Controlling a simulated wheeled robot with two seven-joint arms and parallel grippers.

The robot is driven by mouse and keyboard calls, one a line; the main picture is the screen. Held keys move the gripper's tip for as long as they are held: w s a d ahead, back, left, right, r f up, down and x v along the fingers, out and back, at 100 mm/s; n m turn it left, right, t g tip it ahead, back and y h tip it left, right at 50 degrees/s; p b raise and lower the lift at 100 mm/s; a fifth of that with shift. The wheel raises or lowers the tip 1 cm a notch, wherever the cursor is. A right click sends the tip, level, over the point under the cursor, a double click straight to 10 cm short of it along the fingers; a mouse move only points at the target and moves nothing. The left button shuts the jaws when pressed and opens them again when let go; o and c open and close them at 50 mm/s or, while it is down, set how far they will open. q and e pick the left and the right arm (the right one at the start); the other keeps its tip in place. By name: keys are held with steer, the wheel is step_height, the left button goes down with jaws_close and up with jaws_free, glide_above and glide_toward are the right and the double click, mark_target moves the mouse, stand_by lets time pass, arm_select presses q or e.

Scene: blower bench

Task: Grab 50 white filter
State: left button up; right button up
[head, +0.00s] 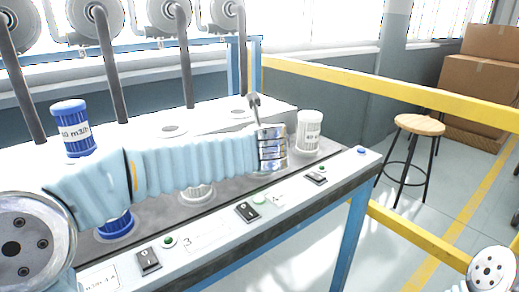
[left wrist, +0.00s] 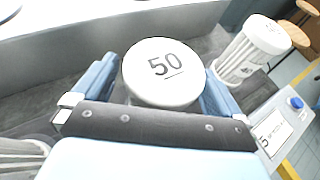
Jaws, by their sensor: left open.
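A white filter with a round cap marked 50 (left wrist: 165,72) stands upright between the two blue-grey fingers of my left gripper (left wrist: 158,92) in the left wrist view. The fingers are open, one on each side of it; I cannot tell whether they touch it. In the head view my left gripper (head: 271,147) is over the bench, and it hides most or all of this filter. Another white ribbed filter (head: 308,131) stands just to the right; it also shows in the left wrist view (left wrist: 246,55). My right gripper is out of view.
A blue filter (head: 73,132) stands at the left, with another blue one (head: 116,224) lower on the bench (head: 330,158). A white filter (head: 197,194) is below my left arm. Switches (head: 247,211) line the front edge. A yellow rail (head: 400,92) and stool (head: 419,125) are at right.

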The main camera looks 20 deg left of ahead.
arm_select(q)
steer(key=c, duration=1.2)
steer(key=shift+o, duration=0.2)
